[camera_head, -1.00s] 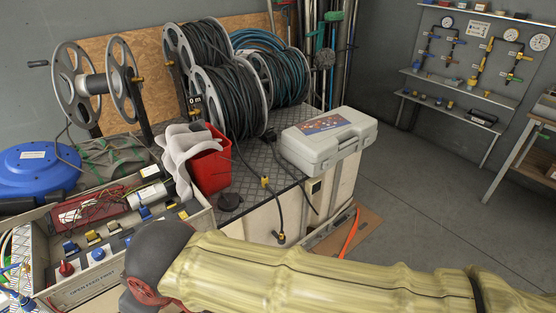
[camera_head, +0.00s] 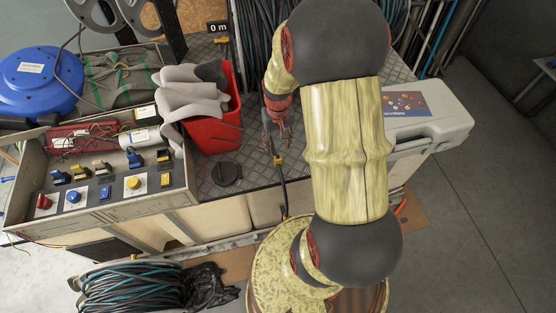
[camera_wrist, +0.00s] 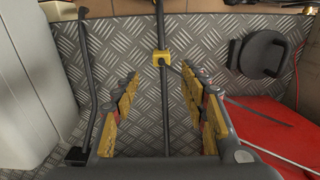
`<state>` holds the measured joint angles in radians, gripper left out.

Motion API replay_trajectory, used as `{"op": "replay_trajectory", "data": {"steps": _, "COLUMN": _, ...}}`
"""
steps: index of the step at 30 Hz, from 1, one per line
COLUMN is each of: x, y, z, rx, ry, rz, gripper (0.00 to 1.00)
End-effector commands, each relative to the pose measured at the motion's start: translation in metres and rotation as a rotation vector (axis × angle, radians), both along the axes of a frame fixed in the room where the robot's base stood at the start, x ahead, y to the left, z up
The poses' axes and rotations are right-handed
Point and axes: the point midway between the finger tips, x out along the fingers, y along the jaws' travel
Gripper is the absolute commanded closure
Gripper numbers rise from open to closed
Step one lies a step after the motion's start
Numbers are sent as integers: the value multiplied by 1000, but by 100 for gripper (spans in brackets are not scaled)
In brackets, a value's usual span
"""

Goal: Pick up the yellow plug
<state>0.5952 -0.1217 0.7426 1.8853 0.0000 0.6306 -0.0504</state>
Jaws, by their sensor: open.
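The yellow plug (camera_wrist: 162,58) is a small yellow block on a dark cable, over the diamond-plate bench top (camera_wrist: 220,40). In the wrist view it lies just beyond my fingertips, centred between them. My gripper (camera_wrist: 161,76) is open, with its yellow-padded fingers on either side of the cable; nothing is held. In the head view the plug (camera_head: 278,160) shows small near the bench's front edge, just below my gripper (camera_head: 277,136). My arm hides part of the bench there.
A red bin (camera_head: 213,135) with grey cloth or gloves stands left of my gripper. A black round cap (camera_head: 227,174) lies on the bench. A grey case (camera_head: 435,125) is at right, partly behind my arm.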

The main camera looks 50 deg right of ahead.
Motion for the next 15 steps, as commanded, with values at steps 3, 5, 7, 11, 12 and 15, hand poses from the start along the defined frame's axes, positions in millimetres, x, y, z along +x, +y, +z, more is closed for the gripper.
{"op": "replay_trajectory", "data": {"steps": 3, "x": -2, "y": -2, "z": -16, "rx": 4, "ry": 6, "rz": -7, "gripper": 56}}
{"op": "replay_trajectory", "data": {"steps": 5, "x": -3, "y": -2, "z": -23, "rx": 4, "ry": 7, "rz": -7, "gripper": 56}}
{"op": "replay_trajectory", "data": {"steps": 7, "x": -3, "y": -1, "z": -29, "rx": 4, "ry": 6, "rz": -6, "gripper": 56}}
{"op": "replay_trajectory", "data": {"steps": 11, "x": -3, "y": 0, "z": -37, "rx": 3, "ry": 5, "rz": -5, "gripper": 56}}
{"op": "replay_trajectory", "data": {"steps": 12, "x": -3, "y": 1, "z": -41, "rx": 3, "ry": 5, "rz": -5, "gripper": 56}}
{"op": "replay_trajectory", "data": {"steps": 15, "x": -4, "y": 5, "z": -55, "rx": 4, "ry": 6, "rz": -4, "gripper": 56}}
